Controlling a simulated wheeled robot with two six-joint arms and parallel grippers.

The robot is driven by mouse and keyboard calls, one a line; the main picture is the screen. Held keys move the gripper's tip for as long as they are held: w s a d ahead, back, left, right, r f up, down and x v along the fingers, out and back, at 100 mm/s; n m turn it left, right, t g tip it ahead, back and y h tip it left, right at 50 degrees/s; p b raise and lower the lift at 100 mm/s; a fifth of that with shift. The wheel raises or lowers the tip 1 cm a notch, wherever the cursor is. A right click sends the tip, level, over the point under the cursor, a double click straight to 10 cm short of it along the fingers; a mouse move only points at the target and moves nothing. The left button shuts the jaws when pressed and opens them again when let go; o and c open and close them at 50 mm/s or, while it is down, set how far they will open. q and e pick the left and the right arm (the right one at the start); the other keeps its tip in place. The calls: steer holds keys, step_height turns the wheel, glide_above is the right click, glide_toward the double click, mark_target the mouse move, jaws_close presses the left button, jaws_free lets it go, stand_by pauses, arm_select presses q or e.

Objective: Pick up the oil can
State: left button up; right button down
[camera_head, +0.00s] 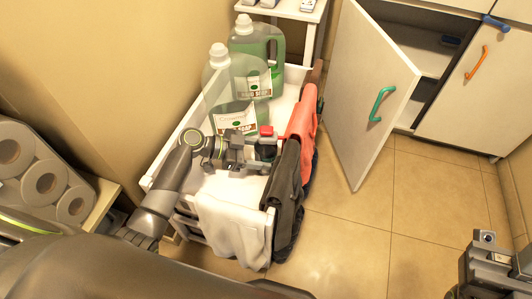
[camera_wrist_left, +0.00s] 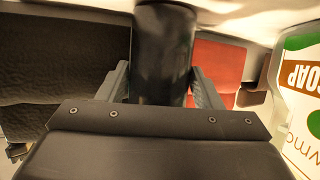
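The oil can shows in the head view as a small red top (camera_head: 266,131) above the cart's white tray, with its body largely hidden by my left gripper (camera_head: 255,155). In the left wrist view, a dark, smooth cylinder (camera_wrist_left: 163,45), apparently the can's body, stands between the two fingers of my left gripper (camera_wrist_left: 161,78). The fingertips meet its edges on both sides, with no clear gap. Its base is hidden behind the gripper body. My right gripper (camera_head: 492,262) is partly in view at the lower right, away from the cart; its finger opening is unclear.
Two green soap bottles (camera_head: 236,90) (camera_head: 270,48) stand behind the can on the cart (camera_head: 170,150). Dark (camera_head: 284,185), red (camera_head: 301,125) and white (camera_head: 232,225) cloths hang over its edges. An open cabinet door (camera_head: 365,95) stands to the right. Floor (camera_head: 365,235) there is clear.

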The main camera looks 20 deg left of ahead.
arm_select(q)
steer(key=c, duration=0.6)
steer(key=shift+r, duration=0.15)
